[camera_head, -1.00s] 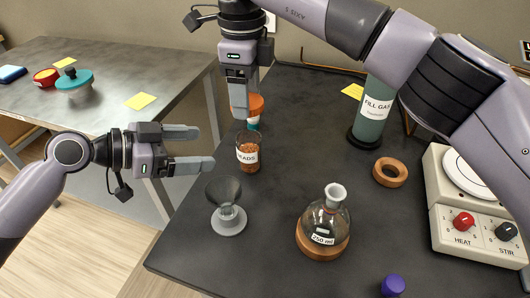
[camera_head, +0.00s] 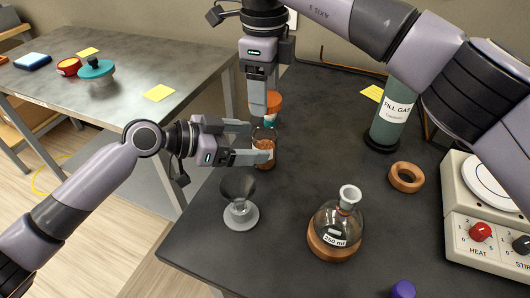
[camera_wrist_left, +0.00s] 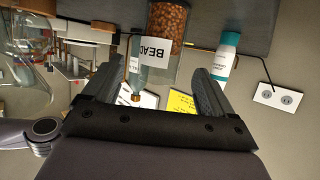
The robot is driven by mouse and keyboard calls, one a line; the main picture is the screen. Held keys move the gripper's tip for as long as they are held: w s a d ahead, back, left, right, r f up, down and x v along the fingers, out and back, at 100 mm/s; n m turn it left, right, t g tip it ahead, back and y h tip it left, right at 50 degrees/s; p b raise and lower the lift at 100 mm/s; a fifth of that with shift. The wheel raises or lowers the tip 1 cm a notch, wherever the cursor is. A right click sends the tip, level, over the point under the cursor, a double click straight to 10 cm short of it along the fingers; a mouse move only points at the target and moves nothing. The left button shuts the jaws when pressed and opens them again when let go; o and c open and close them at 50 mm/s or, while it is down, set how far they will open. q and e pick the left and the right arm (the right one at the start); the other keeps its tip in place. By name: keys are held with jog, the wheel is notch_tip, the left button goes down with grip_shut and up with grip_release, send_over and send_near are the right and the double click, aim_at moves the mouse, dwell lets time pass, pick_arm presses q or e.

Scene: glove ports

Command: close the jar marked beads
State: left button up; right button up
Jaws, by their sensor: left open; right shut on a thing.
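The clear jar marked beads (camera_head: 266,155), holding brown beads, stands on the dark bench. Its label and beads show in the left wrist view (camera_wrist_left: 168,22). My left gripper (camera_head: 261,141) is open, with its fingers at the jar, one on each side; contact cannot be told. It also shows open in the left wrist view (camera_wrist_left: 155,80). My right gripper (camera_head: 259,98) points down above and just behind the jar. It is shut on an orange lid (camera_head: 273,103), partly hidden by the fingers and held above the jar.
A dark funnel (camera_head: 239,188) on a grey base stands in front of the jar. A round flask (camera_head: 337,222), a cork ring (camera_head: 405,177), a green gas cylinder (camera_head: 391,118) and a hotplate (camera_head: 455,222) are farther right. A teal-capped bottle (camera_wrist_left: 222,62) is near the jar.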

pick_arm(q)
jog(key=shift+x, duration=2.2)
jog(key=c, duration=1.5)
pick_arm(e)
jog(key=shift+f, duration=2.55)
jog(key=shift+f, duration=0.1)
jog(key=shift+f, duration=0.75)
jog(key=shift+f, duration=0.35)
